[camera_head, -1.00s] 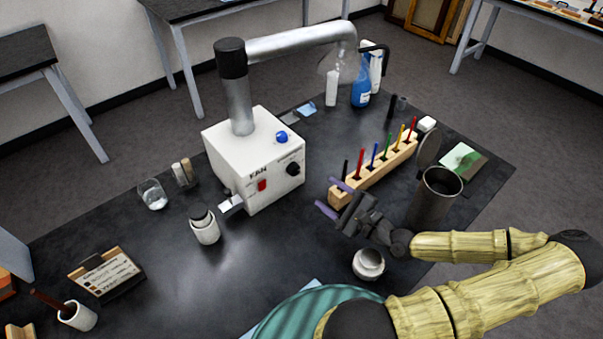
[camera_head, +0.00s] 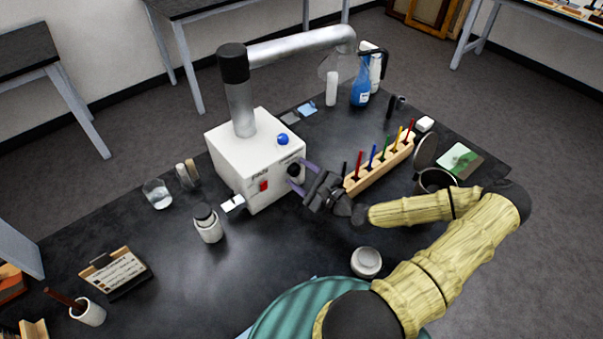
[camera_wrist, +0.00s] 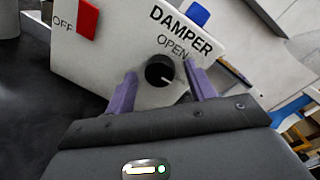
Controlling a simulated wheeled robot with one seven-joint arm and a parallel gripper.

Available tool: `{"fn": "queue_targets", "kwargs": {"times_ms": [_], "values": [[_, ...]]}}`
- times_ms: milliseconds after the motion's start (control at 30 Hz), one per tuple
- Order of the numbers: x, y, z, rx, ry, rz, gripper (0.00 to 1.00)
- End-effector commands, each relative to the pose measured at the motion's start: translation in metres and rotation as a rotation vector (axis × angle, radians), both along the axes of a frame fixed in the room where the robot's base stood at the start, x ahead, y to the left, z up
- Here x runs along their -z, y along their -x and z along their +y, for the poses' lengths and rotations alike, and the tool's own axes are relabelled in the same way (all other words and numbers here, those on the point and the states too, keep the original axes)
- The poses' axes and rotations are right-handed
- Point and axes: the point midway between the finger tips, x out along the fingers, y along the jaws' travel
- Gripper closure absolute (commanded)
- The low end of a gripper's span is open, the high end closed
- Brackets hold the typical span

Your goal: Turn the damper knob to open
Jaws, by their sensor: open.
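The damper knob (camera_wrist: 159,70) is a round black knob with a pale pointer line on the white fan box (camera_head: 235,150). In the wrist view it sits below the words DAMPER and OPEN, with its pointer toward the lower right. In the head view the knob (camera_head: 296,170) is partly covered by my fingers. My gripper (camera_wrist: 160,88) is open, with one purple finger on each side of the knob. I cannot tell whether either finger touches it. A red switch (camera_wrist: 87,19) marked OFF and a blue knob (camera_head: 283,139) are on the same box.
A wooden rack (camera_head: 380,165) of coloured sticks stands close to the right of my gripper. A white jar (camera_head: 208,224) stands left of the box front. A small round pot (camera_head: 366,262) stands near my arm.

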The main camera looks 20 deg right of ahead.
Motion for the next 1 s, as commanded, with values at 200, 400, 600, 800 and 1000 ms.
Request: {"fn": "queue_targets", "kwargs": {"times_ms": [200, 400, 600, 800, 1000], "values": [[0.0002, 0.0003, -0.0002, 0.0, 0.0, 0.0, 0.55], [0.0003, 0.0004, -0.0001, 0.0, 0.0, 0.0, 0.9], [0.0003, 0.0005, -0.0001, -0.001, 0.007, -0.002, 0.9], [0.0006, 0.0007, 0.0003, -0.002, 0.048, -0.011, 0.9], [0.0005, 0.0008, 0.0001, -0.002, 0.147, -0.037, 0.9]]}}
